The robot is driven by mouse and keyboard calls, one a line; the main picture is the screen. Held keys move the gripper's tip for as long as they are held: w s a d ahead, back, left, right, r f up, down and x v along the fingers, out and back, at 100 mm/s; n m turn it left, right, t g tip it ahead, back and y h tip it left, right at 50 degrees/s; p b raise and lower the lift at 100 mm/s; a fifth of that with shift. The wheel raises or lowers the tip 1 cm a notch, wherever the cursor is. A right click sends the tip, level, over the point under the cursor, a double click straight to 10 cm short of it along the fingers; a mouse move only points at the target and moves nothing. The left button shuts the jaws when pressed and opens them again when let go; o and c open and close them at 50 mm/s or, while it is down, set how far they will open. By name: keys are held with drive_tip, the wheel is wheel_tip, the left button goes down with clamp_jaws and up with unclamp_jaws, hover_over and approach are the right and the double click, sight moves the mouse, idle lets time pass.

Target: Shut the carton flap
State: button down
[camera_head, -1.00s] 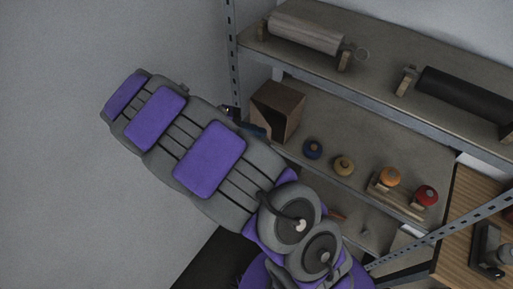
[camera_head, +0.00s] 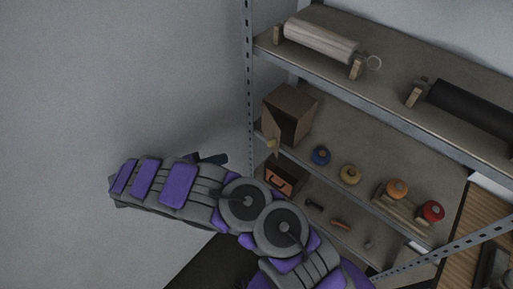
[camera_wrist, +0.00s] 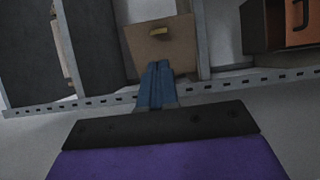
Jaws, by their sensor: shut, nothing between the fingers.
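The carton (camera_head: 294,102) is a brown box on the middle shelf at its left end, in the head view.
A perforated metal post (camera_head: 248,75) stands left of the carton. Blue (camera_head: 321,155), yellow (camera_head: 350,174), orange (camera_head: 396,189) and red (camera_head: 432,211) round items sit to its right. An orange-fronted box (camera_head: 280,181) is on the shelf below. Rollers (camera_head: 320,40) lie above.

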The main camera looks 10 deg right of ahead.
drive_tip(key=w+d+b, duration=0.1)
drive_tip(key=w+d, duration=0.1)
drive_tip(key=d, duration=1.1)
drive_tip(key=shift+d, duration=0.4)
drive_tip(key=shift+d+b, duration=0.1)
drive_tip(key=shift+b, duration=0.3)
